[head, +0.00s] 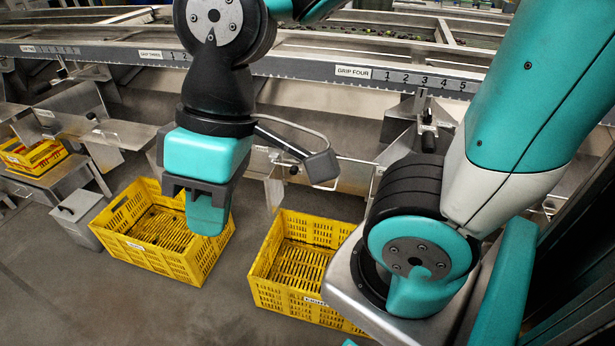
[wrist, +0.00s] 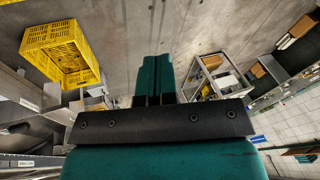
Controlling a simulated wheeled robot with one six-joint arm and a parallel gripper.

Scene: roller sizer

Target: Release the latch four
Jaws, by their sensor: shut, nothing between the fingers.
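Below those numbers, a black upright handle (head: 428,138) stands on a metal bracket, partly hidden by my arm. It may be latch four; I cannot tell for certain, nor whether it is fastened. No latch is recognisable there.
A yellow crate (head: 125,251) stands on the floor at left, and another yellow crate (head: 262,291) is at centre, partly behind my arm. The long metal rail (head: 290,66) crosses above. Bare grey floor (head: 60,300) is free at lower left.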

